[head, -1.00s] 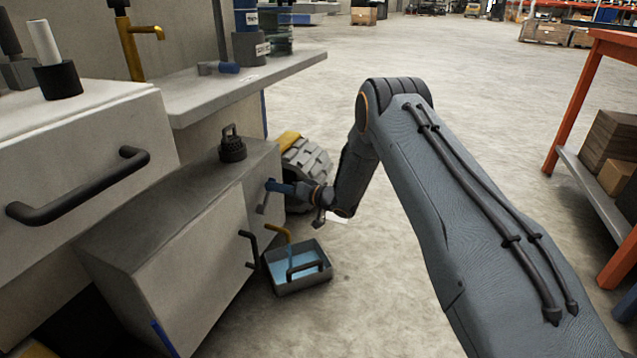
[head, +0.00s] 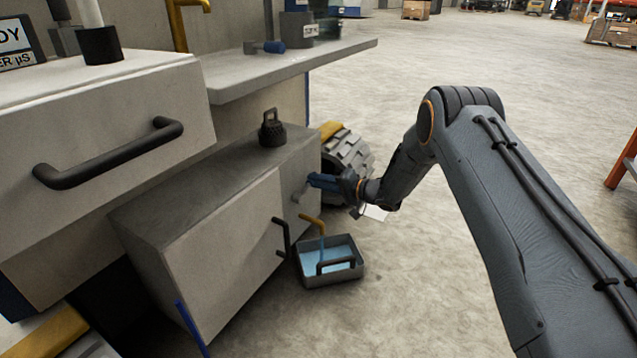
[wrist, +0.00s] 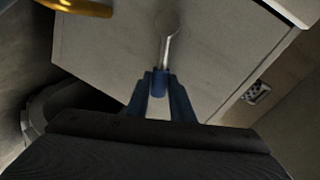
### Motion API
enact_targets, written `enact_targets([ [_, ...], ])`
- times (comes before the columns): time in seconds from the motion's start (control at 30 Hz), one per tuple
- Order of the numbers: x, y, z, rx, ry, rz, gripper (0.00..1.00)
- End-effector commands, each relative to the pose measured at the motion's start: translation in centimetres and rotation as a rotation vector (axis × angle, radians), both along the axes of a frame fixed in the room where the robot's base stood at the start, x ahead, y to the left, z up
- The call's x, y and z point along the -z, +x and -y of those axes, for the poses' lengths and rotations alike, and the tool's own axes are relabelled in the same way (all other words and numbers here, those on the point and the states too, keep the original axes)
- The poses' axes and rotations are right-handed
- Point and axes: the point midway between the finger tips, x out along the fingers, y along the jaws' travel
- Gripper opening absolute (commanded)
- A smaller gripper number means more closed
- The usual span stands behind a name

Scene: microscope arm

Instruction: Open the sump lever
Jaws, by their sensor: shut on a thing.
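The sump lever is a thin metal bar on the end face of the low grey cabinet. In the wrist view its bare metal shaft (wrist: 167,48) runs up to a round pivot on the panel, and its blue grip (wrist: 159,83) lies between my fingers. My gripper (wrist: 160,95) is shut on this blue grip. In the head view the lever (head: 301,193) shows at the cabinet's end, with my gripper (head: 318,181) at its blue end. The gripper hides part of the grip. A brass spout (head: 313,222) comes out below the lever.
A grey tray (head: 328,279) holding bluish liquid stands on the floor below the spout. The low cabinet (head: 215,235) has a black handle (head: 281,235).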

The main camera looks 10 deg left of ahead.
Motion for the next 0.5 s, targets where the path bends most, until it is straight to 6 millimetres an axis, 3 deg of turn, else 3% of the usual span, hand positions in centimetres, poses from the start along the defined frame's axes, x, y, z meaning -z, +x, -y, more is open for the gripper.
enact_targets([
  [0.27, 0.10, 0.06, 0.07, 0.003, -0.001, -0.002, 0.00],
  [0.3, 0.10, 0.07, 0.11, 0.003, -0.001, -0.002, 0.24],
  [0.4, 0.10, 0.09, 0.17, 0.004, 0.000, -0.002, 0.40],
  [0.5, 0.08, 0.08, 0.16, 0.003, -0.001, -0.001, 0.40],
])
